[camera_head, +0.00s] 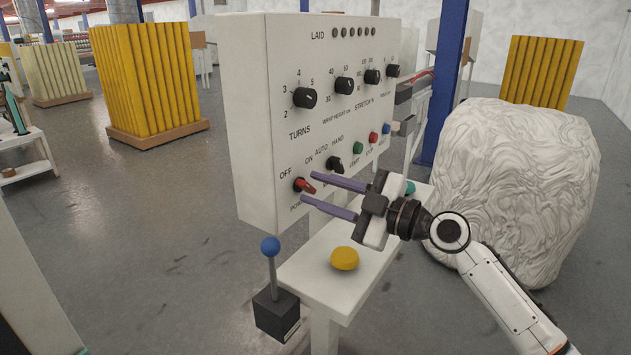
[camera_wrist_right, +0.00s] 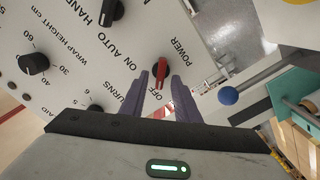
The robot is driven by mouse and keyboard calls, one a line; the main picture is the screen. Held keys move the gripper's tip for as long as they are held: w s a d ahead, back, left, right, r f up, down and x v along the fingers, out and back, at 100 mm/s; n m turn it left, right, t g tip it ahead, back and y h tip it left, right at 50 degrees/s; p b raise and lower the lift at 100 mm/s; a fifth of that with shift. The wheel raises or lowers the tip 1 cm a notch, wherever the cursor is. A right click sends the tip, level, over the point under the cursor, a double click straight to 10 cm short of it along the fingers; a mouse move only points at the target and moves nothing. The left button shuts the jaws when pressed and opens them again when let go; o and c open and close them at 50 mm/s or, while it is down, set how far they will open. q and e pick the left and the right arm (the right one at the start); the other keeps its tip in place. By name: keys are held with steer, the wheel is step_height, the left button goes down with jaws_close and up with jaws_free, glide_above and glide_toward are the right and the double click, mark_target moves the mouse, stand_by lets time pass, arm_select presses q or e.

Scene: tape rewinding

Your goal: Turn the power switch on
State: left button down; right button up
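The red power switch (camera_head: 304,185) is a small lever knob at the lower left of the white control panel (camera_head: 255,130). In the right wrist view the red switch (camera_wrist_right: 161,72) lies between the words POWER and OFF, with one end close to OFF. My right gripper (camera_head: 307,187) is open in front of the panel. Its two purple fingers are spread on either side of the switch, one above and one below in the head view. In the right wrist view the fingers (camera_wrist_right: 159,76) flank the switch; I cannot tell whether they touch it. My left gripper is not in view.
Several black knobs (camera_head: 305,97) and coloured buttons (camera_head: 358,148) sit on the panel. A yellow button (camera_head: 344,258) is on the white ledge below, beside a blue-balled lever (camera_head: 271,247). A large wrapped bale (camera_head: 520,190) stands right of the panel. The floor at left is open.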

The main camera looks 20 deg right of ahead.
steer(key=shift+w+a, duration=0.35)
steer(key=shift+w, duration=0.1)
jaws_close()
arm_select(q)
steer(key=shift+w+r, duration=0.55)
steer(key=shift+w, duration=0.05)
